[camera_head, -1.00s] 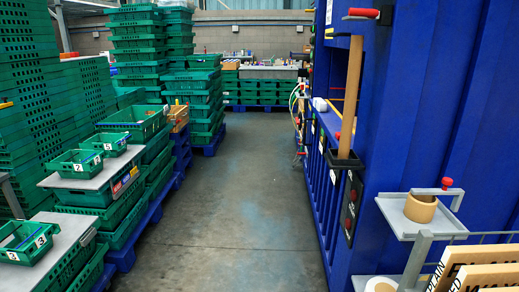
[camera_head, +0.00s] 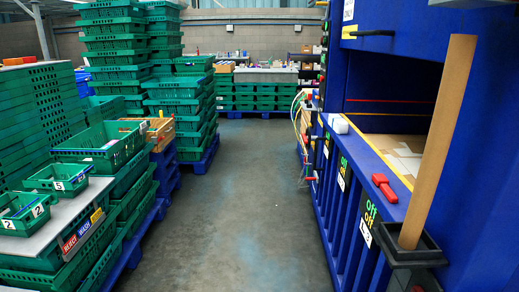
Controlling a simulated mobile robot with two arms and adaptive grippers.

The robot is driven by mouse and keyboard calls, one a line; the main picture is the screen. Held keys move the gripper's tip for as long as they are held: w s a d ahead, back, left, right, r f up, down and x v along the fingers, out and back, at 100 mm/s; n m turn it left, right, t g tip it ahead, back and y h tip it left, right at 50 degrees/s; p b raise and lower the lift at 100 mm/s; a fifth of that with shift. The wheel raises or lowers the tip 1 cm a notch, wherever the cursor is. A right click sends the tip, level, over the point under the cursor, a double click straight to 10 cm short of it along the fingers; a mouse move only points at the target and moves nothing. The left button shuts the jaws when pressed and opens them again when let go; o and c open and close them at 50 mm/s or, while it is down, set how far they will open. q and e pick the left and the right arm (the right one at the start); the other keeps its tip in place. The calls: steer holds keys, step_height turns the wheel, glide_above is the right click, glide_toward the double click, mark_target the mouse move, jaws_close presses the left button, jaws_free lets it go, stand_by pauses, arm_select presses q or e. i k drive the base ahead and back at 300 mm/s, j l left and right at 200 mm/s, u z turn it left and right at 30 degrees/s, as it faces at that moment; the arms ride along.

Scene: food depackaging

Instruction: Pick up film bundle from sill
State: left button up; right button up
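The blue machine (camera_head: 350,215) on the right has an open bay with a sill (camera_head: 372,160) along its front, edged in yellow. A small white bundle-like thing (camera_head: 338,123) lies at the far end of the sill; I cannot tell for sure that it is the film bundle. Pale flat sheets (camera_head: 405,155) lie inside the bay. A red-handled item (camera_head: 384,188) rests on the near part of the sill. Neither of my grippers is in view.
A tall brown board (camera_head: 440,140) stands in a black holder (camera_head: 410,245) at the near right, partly in front of the bay. Stacks of green crates (camera_head: 115,150) on blue pallets line the left. The grey floor aisle (camera_head: 240,200) between is clear.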

mark_target(338, 124)
steer(key=i, duration=1.6)
